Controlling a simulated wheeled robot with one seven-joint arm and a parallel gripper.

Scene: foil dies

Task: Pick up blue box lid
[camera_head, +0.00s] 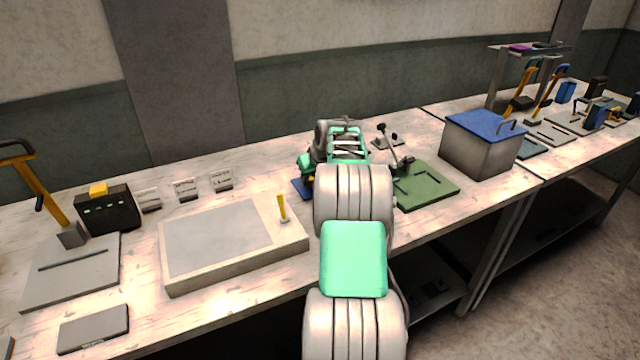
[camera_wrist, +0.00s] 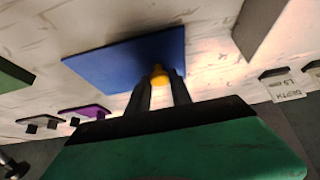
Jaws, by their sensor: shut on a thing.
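The blue lid (camera_wrist: 105,65) is a flat blue plate with a small yellow knob (camera_wrist: 160,74) in the wrist view. My gripper (camera_wrist: 160,80) has its two dark fingers closed on either side of the knob. In the head view only a blue corner of the lid (camera_head: 301,188) shows left of my arm; the rest is hidden behind the arm, as are my fingertips. I cannot tell whether the lid touches the bench or hangs just above it. A grey bin (camera_head: 478,152) with its own blue top (camera_head: 486,124) and a handle stands farther right.
A green plate with a lever (camera_head: 428,186) lies close to the right of my arm. A large grey slab (camera_head: 290,243) with a yellow post lies to the left. Small label stands (camera_head: 185,189) and a black box (camera_head: 108,210) are farther left. The wall is behind.

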